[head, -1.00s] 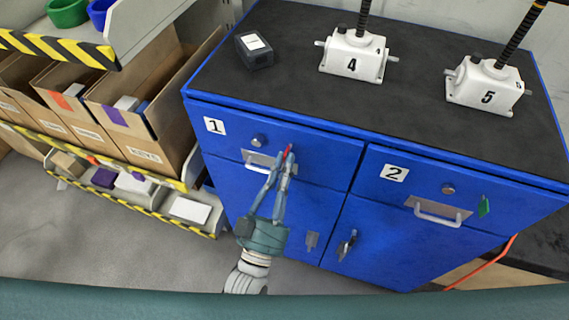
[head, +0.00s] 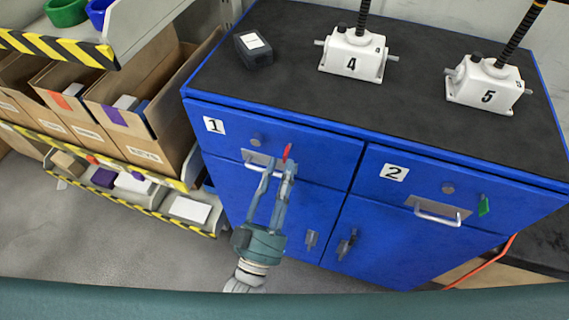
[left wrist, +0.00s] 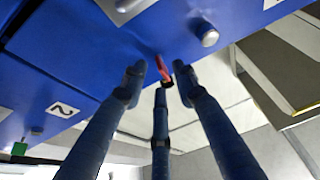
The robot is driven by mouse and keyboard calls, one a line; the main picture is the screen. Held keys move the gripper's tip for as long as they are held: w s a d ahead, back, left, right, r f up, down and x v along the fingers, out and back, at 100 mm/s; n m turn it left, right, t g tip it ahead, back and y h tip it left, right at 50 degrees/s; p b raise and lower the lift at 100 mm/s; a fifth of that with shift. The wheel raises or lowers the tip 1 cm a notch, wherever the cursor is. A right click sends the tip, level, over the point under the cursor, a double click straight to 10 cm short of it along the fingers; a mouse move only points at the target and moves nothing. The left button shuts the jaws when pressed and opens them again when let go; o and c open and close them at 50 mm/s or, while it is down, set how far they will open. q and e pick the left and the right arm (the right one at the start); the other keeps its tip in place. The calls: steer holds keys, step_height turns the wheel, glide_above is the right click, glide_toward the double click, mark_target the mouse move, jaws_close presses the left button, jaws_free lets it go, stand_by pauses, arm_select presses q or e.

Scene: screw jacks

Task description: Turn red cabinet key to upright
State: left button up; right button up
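The red key (head: 287,152) sits on the front of the blue drawer marked 1 (head: 325,150), right of its handle. Its long side runs roughly along the cabinet's vertical edges, so it looks about upright. My left gripper (head: 276,168) is just in front of and below the key, its fingers spread and empty. In the left wrist view the red key (left wrist: 163,70) shows between the spread fingertips (left wrist: 158,74), with a gap on both sides. A finger partly overlaps the key's lower end there; contact cannot be told. My right gripper is not in view.
A green key (head: 484,206) is on drawer 2, right of its handle (head: 438,214). White screw jacks 4 (head: 352,55) and 5 (head: 487,86) and a dark box (head: 254,51) stand on the black top. Shelves with cardboard boxes (head: 125,125) are at left.

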arm_select(q)
steer(key=v, duration=1)
steer(key=shift+s, duration=0.15)
steer(key=s+a+f+g+y, duration=0.15)
steer(key=f+g, duration=0.25)
steer(key=f, duration=0.8)
steer(key=s+a+f+g+y, duration=0.1)
steer(key=a+f+g, duration=0.2)
steer(key=f, duration=0.9)
steer(key=s+a+f+g+y, duration=0.15)
steer(key=f+g, duration=0.25)
steer(key=f, duration=0.8)
steer(key=s+a+f+g+y, duration=0.1)
steer(key=s+a+f+g, duration=0.3)
steer(key=s+a+f, duration=0.3)
steer(key=s+a+f+n+g+y, duration=0.1)
steer(key=s+a+f+g, duration=0.4)
steer(key=s+f, duration=0.5)
steer(key=s+a+y, duration=0.1)
steer(key=s, duration=0.4)
steer(key=shift+a+f, duration=0.35)
steer(key=shift+a, duration=0.05)
steer(key=shift+c, duration=0.5)
